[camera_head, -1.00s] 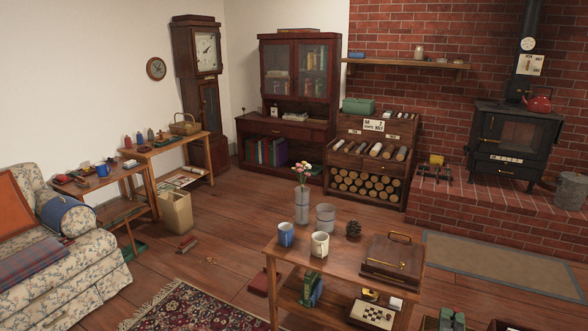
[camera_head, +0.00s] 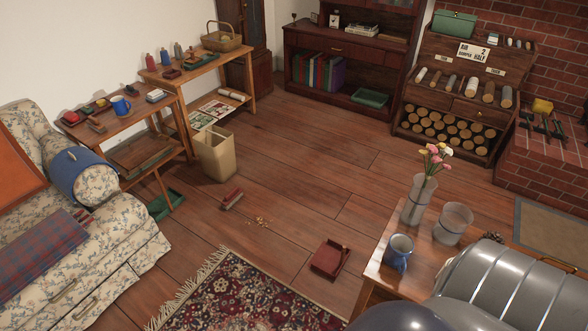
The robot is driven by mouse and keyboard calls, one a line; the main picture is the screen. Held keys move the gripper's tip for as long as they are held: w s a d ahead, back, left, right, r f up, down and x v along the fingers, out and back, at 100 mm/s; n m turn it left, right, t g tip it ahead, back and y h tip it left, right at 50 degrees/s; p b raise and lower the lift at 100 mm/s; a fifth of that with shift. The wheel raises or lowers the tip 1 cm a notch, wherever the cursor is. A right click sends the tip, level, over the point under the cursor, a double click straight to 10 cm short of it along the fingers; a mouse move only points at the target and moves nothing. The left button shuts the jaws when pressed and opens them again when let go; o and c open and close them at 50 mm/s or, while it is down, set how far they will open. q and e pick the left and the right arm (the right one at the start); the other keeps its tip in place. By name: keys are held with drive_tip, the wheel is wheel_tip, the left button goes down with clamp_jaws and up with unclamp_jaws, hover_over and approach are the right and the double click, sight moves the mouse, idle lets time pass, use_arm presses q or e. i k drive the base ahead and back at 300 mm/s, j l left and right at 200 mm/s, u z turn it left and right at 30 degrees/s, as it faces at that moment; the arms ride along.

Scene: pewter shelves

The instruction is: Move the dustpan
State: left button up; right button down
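A dark red dustpan (camera_head: 328,259) lies on the wooden floor, between the patterned rug and the coffee table. A short handle shows at its right side. A small brush (camera_head: 231,198) with a reddish top lies on the floor farther back and to the left. Yellowish crumbs (camera_head: 258,221) are scattered on the boards near the brush. Grey rounded parts of my own arm fill the lower right corner and cover part of the coffee table. Neither gripper shows.
The coffee table (camera_head: 379,270) holds a blue mug (camera_head: 398,252), a flower vase (camera_head: 418,200) and a glass tumbler (camera_head: 453,223). A fringed rug (camera_head: 250,296) lies in front. A tan bin (camera_head: 214,155) stands by the side tables. The mid-floor is mostly clear.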

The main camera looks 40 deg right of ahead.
sight(329, 260)
drive_tip(key=i+z, duration=0.2)
drive_tip(key=i, duration=0.3)
drive_tip(key=i+j+z, duration=0.15)
drive_tip(key=i, duration=0.35)
drive_tip(key=i+j+z, duration=0.2)
drive_tip(key=i, duration=0.3)
drive_tip(key=i+l+z, duration=0.1)
drive_tip(key=i+z, duration=0.15)
drive_tip(key=z, duration=0.15)
drive_tip(key=i+z, duration=0.2)
drive_tip(key=z, duration=0.25)
drive_tip(key=i+z, duration=0.25)
drive_tip(key=z, duration=0.15)
drive_tip(key=i+j+z, duration=0.2)
drive_tip(key=z, duration=0.2)
drive_tip(key=i+j+z, duration=0.2)
drive_tip(key=z, duration=0.25)
